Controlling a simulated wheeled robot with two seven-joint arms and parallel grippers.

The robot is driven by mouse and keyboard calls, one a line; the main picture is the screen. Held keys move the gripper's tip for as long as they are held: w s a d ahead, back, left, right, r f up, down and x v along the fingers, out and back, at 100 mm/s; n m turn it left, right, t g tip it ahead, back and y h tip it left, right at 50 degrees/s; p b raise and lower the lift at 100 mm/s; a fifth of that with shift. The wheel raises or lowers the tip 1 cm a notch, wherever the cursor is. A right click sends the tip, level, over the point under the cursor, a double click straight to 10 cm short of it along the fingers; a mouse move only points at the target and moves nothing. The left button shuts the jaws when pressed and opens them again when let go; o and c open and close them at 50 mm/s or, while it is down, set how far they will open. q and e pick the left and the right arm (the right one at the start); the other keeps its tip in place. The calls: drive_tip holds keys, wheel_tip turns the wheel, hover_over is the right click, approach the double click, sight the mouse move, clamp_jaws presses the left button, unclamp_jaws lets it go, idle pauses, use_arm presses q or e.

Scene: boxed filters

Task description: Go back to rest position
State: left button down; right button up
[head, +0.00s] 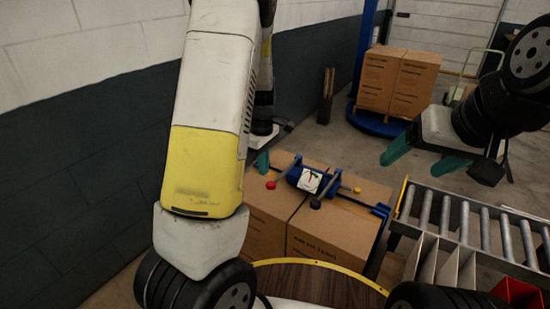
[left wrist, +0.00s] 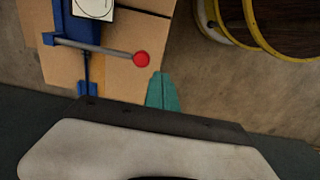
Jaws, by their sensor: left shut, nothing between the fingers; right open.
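My left gripper (head: 262,162) hangs at the left edge of the cardboard boxes in the head view, partly hidden behind my left arm. In the left wrist view its teal fingers (left wrist: 162,92) are together with nothing between them, beside a red knob (left wrist: 141,59) on a lever. My right gripper (head: 424,147) is at the right of the head view, in the air beyond the roller conveyor. Its teal fingers are apart and empty.
A blue clamp device (head: 318,183) lies across the cardboard boxes (head: 333,233). A roller conveyor (head: 462,217) stands at right, with dividers and a red bin (head: 517,292) in front. Stacked boxes (head: 397,82) stand on a blue base behind. A dark wall (head: 75,170) is at left.

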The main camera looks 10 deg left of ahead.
idle(0.5)
use_arm(q)
drive_tip(key=s+d+r+m+t+h, duration=0.1)
drive_tip(key=s+d+r+m, duration=0.2)
drive_tip(key=r, duration=0.4)
drive_tip(key=s+d+r+m+t+h, duration=0.1)
drive_tip(key=s+r+m+t, duration=0.1)
drive_tip(key=s+r+m, duration=0.45)
drive_tip(key=s+d+r+m+t, duration=0.1)
drive_tip(key=s+r+m+t, duration=0.2)
drive_tip(key=s+r, duration=0.6)
drive_tip(key=shift+s+r+m, duration=0.15)
drive_tip(key=shift+s+m, duration=0.9)
drive_tip(key=shift+s, duration=0.6)
drive_tip(key=shift+d, duration=0.1)
